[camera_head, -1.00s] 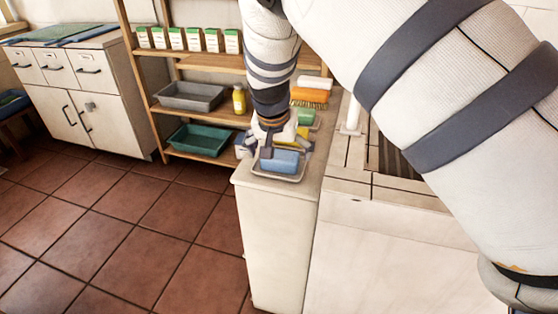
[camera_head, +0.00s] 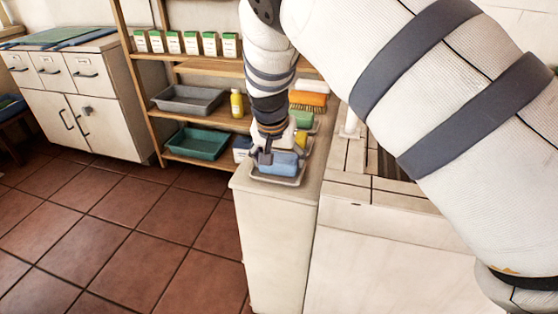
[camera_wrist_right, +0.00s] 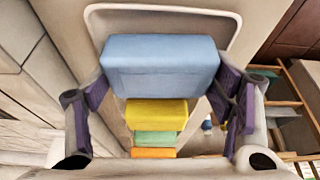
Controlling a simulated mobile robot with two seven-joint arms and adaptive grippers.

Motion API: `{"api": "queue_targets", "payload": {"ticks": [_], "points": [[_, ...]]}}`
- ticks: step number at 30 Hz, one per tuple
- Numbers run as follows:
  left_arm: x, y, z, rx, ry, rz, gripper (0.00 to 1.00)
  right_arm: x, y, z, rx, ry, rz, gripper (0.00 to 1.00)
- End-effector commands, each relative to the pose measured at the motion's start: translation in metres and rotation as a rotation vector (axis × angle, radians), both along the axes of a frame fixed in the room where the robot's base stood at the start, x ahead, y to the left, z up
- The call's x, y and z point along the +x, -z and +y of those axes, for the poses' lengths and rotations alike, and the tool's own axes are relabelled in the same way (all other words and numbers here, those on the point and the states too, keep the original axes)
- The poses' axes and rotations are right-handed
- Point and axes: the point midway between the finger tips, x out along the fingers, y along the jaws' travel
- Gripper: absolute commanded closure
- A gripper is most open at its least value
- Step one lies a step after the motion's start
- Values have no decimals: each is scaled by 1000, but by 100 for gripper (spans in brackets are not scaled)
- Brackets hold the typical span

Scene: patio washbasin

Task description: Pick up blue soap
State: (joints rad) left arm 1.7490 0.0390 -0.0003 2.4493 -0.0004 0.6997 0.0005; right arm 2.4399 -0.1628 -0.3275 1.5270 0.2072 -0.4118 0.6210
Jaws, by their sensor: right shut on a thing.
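The blue soap (camera_head: 285,163) is a light blue block at the front end of the pale counter. It also shows in the right wrist view (camera_wrist_right: 160,68), between the two finger pads. A shallow pale dish (camera_head: 277,181) is under it; its rim shows behind the soap in the wrist view (camera_wrist_right: 232,22). My right gripper (camera_head: 273,158) comes down from above and is shut on the soap, a pad at each end. I cannot tell whether the soap touches the dish. My left gripper is not in view.
Behind the soap on the counter (camera_head: 243,177) are a yellow block (camera_wrist_right: 157,113), a green block (camera_wrist_right: 155,138) and an orange-bristled brush (camera_head: 308,98). A wooden shelf at left holds a grey tray (camera_head: 187,100), a green tray (camera_head: 197,142) and a yellow bottle (camera_head: 236,104).

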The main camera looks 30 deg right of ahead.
Motion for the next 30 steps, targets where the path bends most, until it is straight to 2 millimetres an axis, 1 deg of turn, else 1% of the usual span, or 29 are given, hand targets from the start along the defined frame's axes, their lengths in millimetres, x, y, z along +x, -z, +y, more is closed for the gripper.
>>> {"api": "queue_targets", "payload": {"ticks": [3, 5, 9, 10, 12, 14, 15, 18, 21, 24, 30], "points": [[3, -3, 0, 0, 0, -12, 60, 2, -28, 0, -2, 0, -11, 59], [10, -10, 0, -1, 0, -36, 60, -10, -47, -3, -1, 2, -15, 59], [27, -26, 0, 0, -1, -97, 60, -45, -94, -9, -1, 2, -27, 59], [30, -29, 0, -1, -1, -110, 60, -52, -103, -10, 0, 1, -28, 59], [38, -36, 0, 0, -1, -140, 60, -77, -110, -14, 1, 3, -26, 59], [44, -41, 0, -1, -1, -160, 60, -94, -116, -17, 1, 2, -26, 59], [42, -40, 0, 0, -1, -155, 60, -103, -116, -19, 0, 2, -19, 59], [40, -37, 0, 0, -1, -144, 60, -121, -119, -22, 0, 1, -8, 59], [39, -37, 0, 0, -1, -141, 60, -132, -122, -25, -1, 0, -6, 59], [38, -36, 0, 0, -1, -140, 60, -137, -123, -25, -2, -1, -4, 59], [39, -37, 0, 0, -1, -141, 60, -137, -124, -26, -2, -1, -4, 59]]}}
